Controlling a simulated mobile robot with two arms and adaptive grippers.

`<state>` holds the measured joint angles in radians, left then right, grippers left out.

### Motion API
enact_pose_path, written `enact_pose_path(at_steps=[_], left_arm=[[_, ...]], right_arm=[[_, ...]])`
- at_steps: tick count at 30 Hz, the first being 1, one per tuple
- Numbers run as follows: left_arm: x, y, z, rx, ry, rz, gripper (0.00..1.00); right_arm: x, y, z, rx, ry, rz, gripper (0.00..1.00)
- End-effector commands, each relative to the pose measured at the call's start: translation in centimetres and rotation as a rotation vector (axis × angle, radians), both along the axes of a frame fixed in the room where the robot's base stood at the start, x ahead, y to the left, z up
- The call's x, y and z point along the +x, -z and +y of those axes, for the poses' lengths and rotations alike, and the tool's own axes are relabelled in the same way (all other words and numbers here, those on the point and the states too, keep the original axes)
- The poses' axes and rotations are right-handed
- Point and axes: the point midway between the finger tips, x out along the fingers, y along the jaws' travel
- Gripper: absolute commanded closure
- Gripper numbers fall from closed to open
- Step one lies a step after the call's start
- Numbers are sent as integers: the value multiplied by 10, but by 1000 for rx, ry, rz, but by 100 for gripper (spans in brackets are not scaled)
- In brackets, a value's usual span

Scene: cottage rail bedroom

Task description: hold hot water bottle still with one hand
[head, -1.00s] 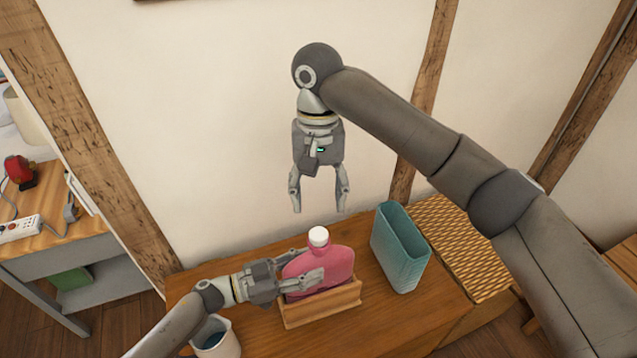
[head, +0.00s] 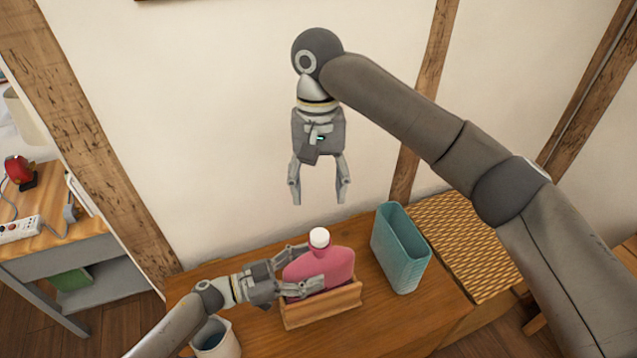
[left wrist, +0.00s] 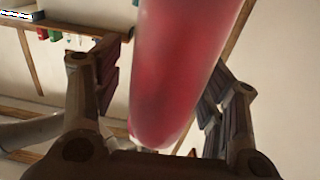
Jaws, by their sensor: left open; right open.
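The pink hot water bottle (head: 328,267) with a white cap (head: 319,238) stands upright in a wooden holder (head: 322,305) on the wooden table. My left gripper (head: 312,268) is open, its fingers on either side of the bottle's left part. In the left wrist view the bottle (left wrist: 185,70) fills the middle between the open fingers, with a gap showing at the left finger; contact at the right finger cannot be told. My right gripper (head: 320,200) is open and empty, pointing down above the bottle, in front of the wall.
A teal open container (head: 400,250) stands right of the holder. A white jug (head: 216,340) is at the table's front left, under my left arm. A woven-topped surface (head: 465,245) lies to the right. A side desk with a power strip (head: 20,229) is at far left.

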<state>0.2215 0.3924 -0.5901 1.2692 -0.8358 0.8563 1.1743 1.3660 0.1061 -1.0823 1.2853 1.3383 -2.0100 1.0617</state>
Motion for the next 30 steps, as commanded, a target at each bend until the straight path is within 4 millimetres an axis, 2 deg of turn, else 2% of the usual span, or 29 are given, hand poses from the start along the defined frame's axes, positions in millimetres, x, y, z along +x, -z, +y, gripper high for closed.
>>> enact_pose_path(at_steps=[5,12,18,30], left_arm=[[-3,1,8,1,0,1,34],[-17,1,46,2,-1,2,34],[-24,1,67,2,0,1,34],[-26,0,71,0,-1,0,34]], right_arm=[[0,0,0,0,0,0,43],[0,0,0,0,0,0,43],[0,0,0,0,0,0,43],[0,0,0,0,0,0,43]])
